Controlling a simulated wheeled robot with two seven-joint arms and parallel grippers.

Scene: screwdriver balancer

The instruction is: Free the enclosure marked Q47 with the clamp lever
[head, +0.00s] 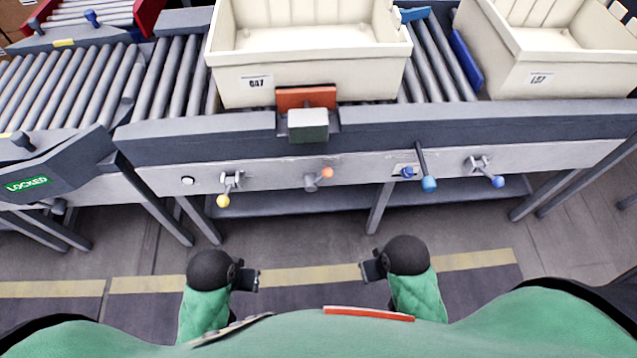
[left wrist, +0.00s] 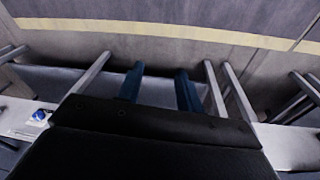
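A cream bin (head: 310,70) stands on the roller conveyor, its label (head: 256,83) reading roughly Q47. On the panel below are a yellow-knobbed lever (head: 224,199), an orange-knobbed lever (head: 325,173), a blue-handled lever (head: 428,182) and a blue-knobbed lever (head: 497,181). I cannot tell which is the clamp lever. My left gripper (head: 248,280) is low in front of the conveyor; its fingers (left wrist: 160,72) are apart and empty. My right gripper (head: 370,270) is opposite it, fingers unclear.
A second cream bin (head: 560,55) stands at right behind a blue stop (head: 466,62). The panel also has a white button (head: 187,180) and a blue one (head: 407,172). The floor before the conveyor is clear.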

